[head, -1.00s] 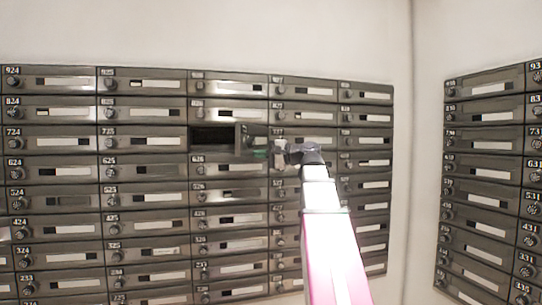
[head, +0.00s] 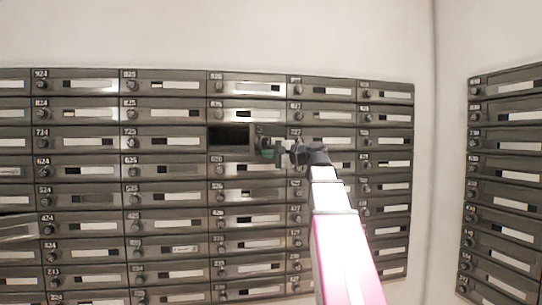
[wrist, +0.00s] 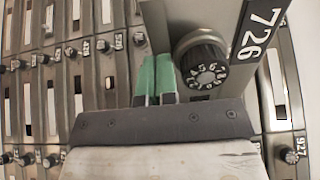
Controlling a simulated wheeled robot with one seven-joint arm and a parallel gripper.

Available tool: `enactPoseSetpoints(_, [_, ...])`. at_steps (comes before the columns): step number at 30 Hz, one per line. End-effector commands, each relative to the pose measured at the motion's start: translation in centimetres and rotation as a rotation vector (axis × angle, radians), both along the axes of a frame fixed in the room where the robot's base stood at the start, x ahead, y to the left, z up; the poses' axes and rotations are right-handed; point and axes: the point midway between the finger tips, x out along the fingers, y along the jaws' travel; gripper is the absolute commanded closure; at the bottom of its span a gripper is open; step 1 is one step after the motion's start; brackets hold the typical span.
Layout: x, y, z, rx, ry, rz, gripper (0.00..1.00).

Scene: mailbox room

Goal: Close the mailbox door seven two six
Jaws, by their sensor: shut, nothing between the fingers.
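Mailbox 726 shows as a dark open compartment (head: 229,138) in the upper middle of the grey wall in the head view. Its door stands swung out at the right of the opening, partly hidden by my gripper. In the wrist view the door's face carries a round numbered knob (wrist: 203,62) and the label 726 (wrist: 262,28). My gripper (head: 268,153) is at the door, just right of the opening. Its green fingertips (wrist: 156,78) are together and empty, beside the knob. I cannot tell whether they touch the door.
Rows of shut mailboxes (head: 165,140) with knobs surround the opening. At the far left edge another door (head: 17,229) tilts outward. A second bank of mailboxes (head: 505,170) stands on the right wall, past the corner. Bare wall (head: 220,35) lies above.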

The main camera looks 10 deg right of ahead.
Motion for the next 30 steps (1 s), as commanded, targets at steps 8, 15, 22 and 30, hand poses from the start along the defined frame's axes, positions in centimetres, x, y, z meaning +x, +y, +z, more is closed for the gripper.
enactPoseSetpoints(8, [2.2,4.1,0.0,0.0,-0.001,-0.145,1.0])
enactPoseSetpoints(15, [5.6,7.9,0.1,0.0,-0.001,-0.314,1.0])
enactPoseSetpoints(22, [8.9,10.6,0.1,0.0,-0.001,-0.461,1.0])
enactPoseSetpoints(30, [11.6,12.3,0.1,0.0,-0.001,-0.574,1.0])
